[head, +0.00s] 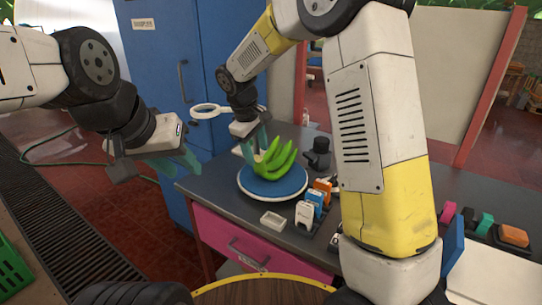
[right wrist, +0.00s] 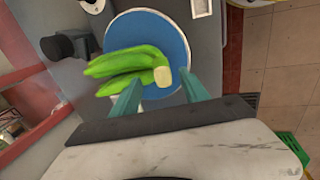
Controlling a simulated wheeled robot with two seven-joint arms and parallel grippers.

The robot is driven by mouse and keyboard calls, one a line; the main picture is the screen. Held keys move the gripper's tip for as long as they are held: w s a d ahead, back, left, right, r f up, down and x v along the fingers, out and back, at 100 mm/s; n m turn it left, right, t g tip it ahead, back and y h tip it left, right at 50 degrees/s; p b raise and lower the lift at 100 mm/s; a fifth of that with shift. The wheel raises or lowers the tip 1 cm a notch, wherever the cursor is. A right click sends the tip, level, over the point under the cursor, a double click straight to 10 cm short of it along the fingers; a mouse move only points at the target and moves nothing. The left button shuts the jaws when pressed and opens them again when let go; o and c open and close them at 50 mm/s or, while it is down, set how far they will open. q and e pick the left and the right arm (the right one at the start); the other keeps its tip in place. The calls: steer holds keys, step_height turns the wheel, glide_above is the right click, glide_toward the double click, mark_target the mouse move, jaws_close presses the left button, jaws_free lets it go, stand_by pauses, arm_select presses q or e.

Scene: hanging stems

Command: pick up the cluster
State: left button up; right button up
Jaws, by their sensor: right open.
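The cluster is a bunch of green bananas (head: 284,160) with a pale cut stem end, resting on a round blue disc (head: 260,190) on the counter. In the right wrist view the cluster (right wrist: 115,68) lies left of centre, its stem end (right wrist: 162,76) between the fingers. My right gripper (head: 256,148) is open at the stem end, its teal fingers to either side; whether they touch it I cannot tell. It also shows in the right wrist view (right wrist: 160,95). My left gripper (head: 188,165) hangs left of the counter, away from the cluster; its finger gap is unclear.
Right of the disc stand a dark device (head: 318,154) and several small white, blue and orange items (head: 304,214). A small white tray (head: 272,221) lies near the front edge, above a pink drawer (head: 240,245). A blue cabinet (head: 170,60) stands behind.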

mark_target(258, 158)
steer(key=x, duration=0.4)
steer(key=shift+s+a+f, duration=0.1)
steer(key=shift+f, duration=0.1)
steer(key=shift+c, duration=0.4)
jaws_close()
